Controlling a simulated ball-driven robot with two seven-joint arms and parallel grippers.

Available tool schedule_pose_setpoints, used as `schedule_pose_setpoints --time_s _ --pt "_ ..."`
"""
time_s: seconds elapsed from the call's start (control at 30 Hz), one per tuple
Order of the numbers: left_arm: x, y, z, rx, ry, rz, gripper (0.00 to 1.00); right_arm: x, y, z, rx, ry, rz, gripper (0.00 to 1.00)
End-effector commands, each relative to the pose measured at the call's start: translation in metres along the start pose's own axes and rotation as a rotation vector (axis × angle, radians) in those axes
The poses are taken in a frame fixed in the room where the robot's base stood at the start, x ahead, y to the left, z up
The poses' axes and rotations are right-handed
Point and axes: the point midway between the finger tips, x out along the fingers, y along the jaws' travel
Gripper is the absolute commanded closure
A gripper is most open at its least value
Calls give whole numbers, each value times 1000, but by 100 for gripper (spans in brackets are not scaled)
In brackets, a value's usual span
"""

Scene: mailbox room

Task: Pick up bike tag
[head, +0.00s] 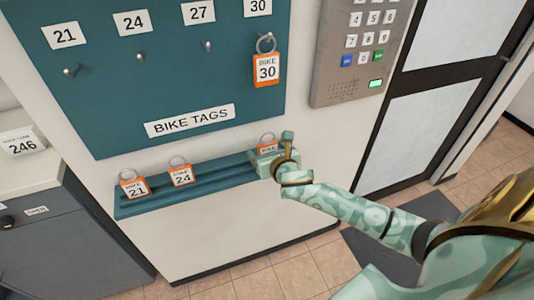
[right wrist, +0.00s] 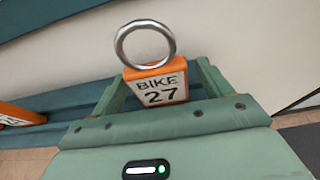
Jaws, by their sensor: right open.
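The bike 27 tag (right wrist: 160,90), an orange-framed white tag with a metal ring on top, stands upright between the two fingers of my right gripper (right wrist: 161,78) in the right wrist view. The fingers are open, one on each side, with visible gaps to the tag. In the head view the same tag (head: 268,147) shows behind my right gripper (head: 270,158), its lower part hidden. Tags 21 (head: 135,189) and 24 (head: 180,175) stand on the teal ledge (head: 218,172) to the left. Tag 30 (head: 266,71) hangs on its hook. My left gripper is out of view.
The teal board (head: 110,90) above has empty hooks under 21, 24 and 27. A keypad panel (head: 358,60) is on the wall at right, beside a dark-framed door (head: 440,75). A grey cabinet (head: 70,240) stands at left.

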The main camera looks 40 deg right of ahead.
Motion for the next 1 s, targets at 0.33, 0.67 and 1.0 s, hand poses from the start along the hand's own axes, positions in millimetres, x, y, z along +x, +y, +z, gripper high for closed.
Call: schedule_pose_setpoints --time_s 0.33,0.67,1.0 --pt "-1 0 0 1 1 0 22 -1 0 1 0 -1 0 70" --pt "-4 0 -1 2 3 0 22 -2 0 5 1 -2 1 70" --pt "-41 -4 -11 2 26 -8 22 -40 -13 55 -2 -5 1 70"
